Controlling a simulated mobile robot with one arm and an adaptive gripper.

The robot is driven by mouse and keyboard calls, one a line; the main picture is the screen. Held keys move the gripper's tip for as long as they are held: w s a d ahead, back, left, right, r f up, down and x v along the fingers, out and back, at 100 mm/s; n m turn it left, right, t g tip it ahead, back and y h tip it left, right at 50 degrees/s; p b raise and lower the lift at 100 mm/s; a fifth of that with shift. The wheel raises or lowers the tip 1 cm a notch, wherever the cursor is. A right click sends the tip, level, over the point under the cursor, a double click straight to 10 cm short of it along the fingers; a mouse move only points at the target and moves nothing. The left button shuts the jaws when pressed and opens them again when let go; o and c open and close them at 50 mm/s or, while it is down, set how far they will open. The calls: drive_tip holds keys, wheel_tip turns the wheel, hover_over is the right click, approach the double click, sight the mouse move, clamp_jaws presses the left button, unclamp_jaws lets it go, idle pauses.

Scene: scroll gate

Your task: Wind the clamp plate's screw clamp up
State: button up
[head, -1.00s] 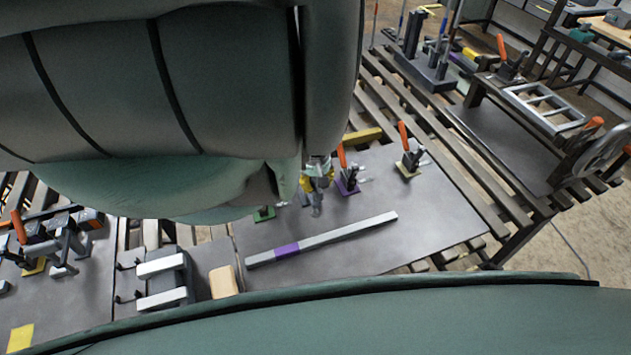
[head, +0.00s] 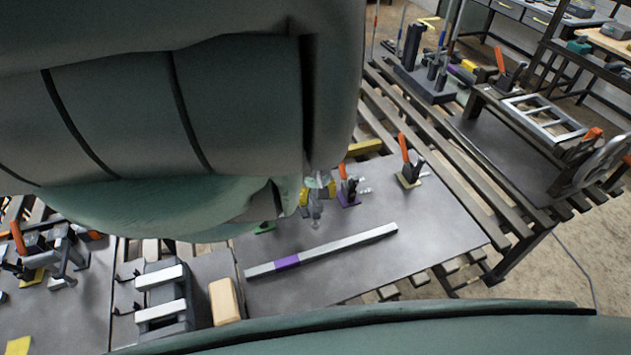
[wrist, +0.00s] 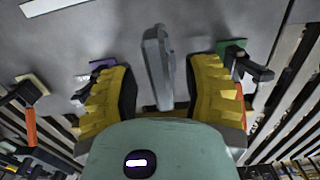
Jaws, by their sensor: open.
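The clamp plate (head: 425,225) is a dark grey plate. My gripper (head: 317,194) is over its far left part, its yellow fingers apart. In the wrist view my open gripper (wrist: 162,85) has a grey elongated piece (wrist: 158,65) between its fingers, with gaps on both sides. This may be the screw clamp's handle; its screw and base cannot be made out. Toggle clamps stand around it on a green pad (head: 265,227), a purple pad (head: 348,200) and a yellow pad (head: 408,181). My arm hides much of the plate's left side in the head view.
A long silver bar with a purple band (head: 340,245) lies across the plate's near part. A wooden block (head: 225,301) and a fixture with two light bars (head: 160,295) are to the left. An orange-handled clamp (head: 405,155) stands to the right of my gripper.

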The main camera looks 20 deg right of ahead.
sight(315, 194)
drive_tip(key=shift+r, duration=0.15)
drive_tip(key=shift+s+r, duration=0.1)
drive_tip(key=shift+r, duration=0.4)
drive_tip(key=shift+w+r, duration=0.3)
drive_tip(key=shift+r, duration=0.45)
drive_tip(key=shift+s+r, duration=0.1)
drive_tip(key=shift+r, duration=2.25)
